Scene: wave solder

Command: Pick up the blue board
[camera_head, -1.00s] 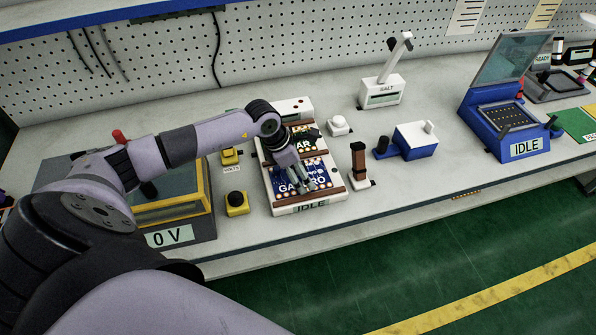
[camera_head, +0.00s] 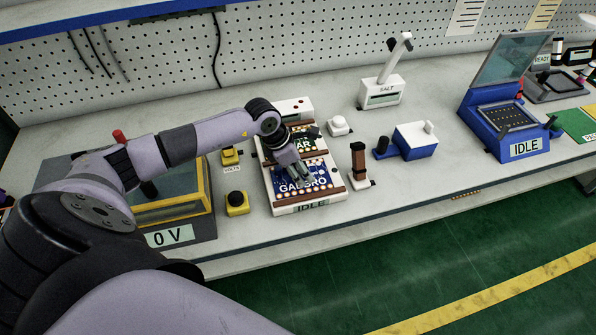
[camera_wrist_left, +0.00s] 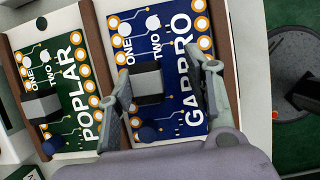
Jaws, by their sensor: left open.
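In the left wrist view the blue board (camera_wrist_left: 176,35) has gold pads, a dark block (camera_wrist_left: 147,84) and a small dark blue knob (camera_wrist_left: 148,132). My left gripper (camera_head: 297,170) is over the board, open and empty. In the left wrist view its fingers (camera_wrist_left: 162,80) stand on either side of the dark block, with gaps between. Whether the fingertips touch the board cannot be told. My right gripper is not in view.
A green board (camera_wrist_left: 72,75) lettered POPLAR lies beside the blue one, behind it in the head view. Brown rails (camera_wrist_left: 106,45) border the boards. A yellow button box (camera_head: 237,204) stands left, a brown-handled stand (camera_head: 359,166) right. Bench between right-hand devices is clear.

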